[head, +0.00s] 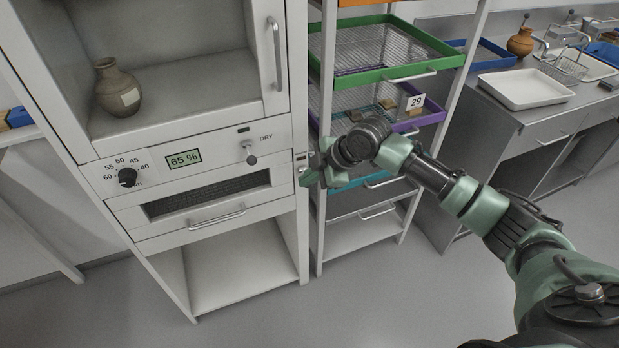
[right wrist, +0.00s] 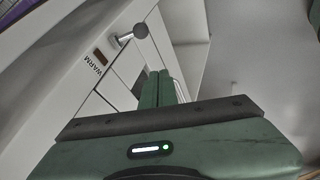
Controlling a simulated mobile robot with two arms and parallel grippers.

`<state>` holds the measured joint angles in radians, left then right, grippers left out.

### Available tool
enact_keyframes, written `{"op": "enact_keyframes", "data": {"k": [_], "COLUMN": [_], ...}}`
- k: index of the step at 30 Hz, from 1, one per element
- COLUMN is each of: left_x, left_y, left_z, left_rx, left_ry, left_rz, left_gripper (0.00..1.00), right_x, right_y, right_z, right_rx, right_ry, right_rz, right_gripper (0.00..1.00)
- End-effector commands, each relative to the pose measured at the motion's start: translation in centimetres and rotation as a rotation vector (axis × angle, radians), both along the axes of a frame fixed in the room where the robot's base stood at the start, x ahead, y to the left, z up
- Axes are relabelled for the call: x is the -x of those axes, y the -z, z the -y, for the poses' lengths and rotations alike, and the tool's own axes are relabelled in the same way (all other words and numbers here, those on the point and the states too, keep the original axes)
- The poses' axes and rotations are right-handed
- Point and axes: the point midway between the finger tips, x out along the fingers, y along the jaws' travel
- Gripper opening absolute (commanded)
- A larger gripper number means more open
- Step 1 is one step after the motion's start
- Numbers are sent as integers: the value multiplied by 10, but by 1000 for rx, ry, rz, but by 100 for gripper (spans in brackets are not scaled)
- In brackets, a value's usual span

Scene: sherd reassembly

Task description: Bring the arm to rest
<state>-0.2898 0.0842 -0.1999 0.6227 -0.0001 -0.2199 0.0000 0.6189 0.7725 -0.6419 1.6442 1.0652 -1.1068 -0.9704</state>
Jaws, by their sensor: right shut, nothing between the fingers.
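My right arm reaches in from the lower right in the head view. Its right gripper (head: 309,172) is beside the right front edge of the white cabinet (head: 215,180), level with the control panel. In the right wrist view the two green fingers (right wrist: 159,88) are together with nothing between them. A lever with a round knob (right wrist: 140,31) stands out from the panel beyond the fingertips, near the word WARM. The head view shows this lever (head: 250,153) below the word DRY, left of the gripper and apart from it. My left gripper is not in view.
A brown jar (head: 117,88) stands inside the cabinet. The panel has a dial (head: 127,177) and a display (head: 184,158) reading 65 %. A rack with a green tray (head: 410,73) and a purple tray (head: 420,121) is behind my wrist. Grey floor (head: 370,300) is open in front.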

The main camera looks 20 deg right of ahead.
Motion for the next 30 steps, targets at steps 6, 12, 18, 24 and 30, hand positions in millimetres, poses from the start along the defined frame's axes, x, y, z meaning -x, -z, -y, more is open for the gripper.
{"op": "enact_keyframes", "data": {"k": [6,12,18,24,30], "left_x": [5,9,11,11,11], "left_y": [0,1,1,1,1], "left_z": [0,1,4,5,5], "left_rx": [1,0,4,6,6], "left_ry": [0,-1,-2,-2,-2], "left_rz": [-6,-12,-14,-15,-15], "left_gripper": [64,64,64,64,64], "right_x": [4,-3,14,89,202], "right_y": [-6,39,168,299,402], "right_z": [3,12,42,64,67], "right_rx": [0,-43,-110,-120,-95], "right_ry": [0,130,466,746,942], "right_rz": [-1,-34,-125,-224,-329], "right_gripper": [0,0,0,0,0]}}
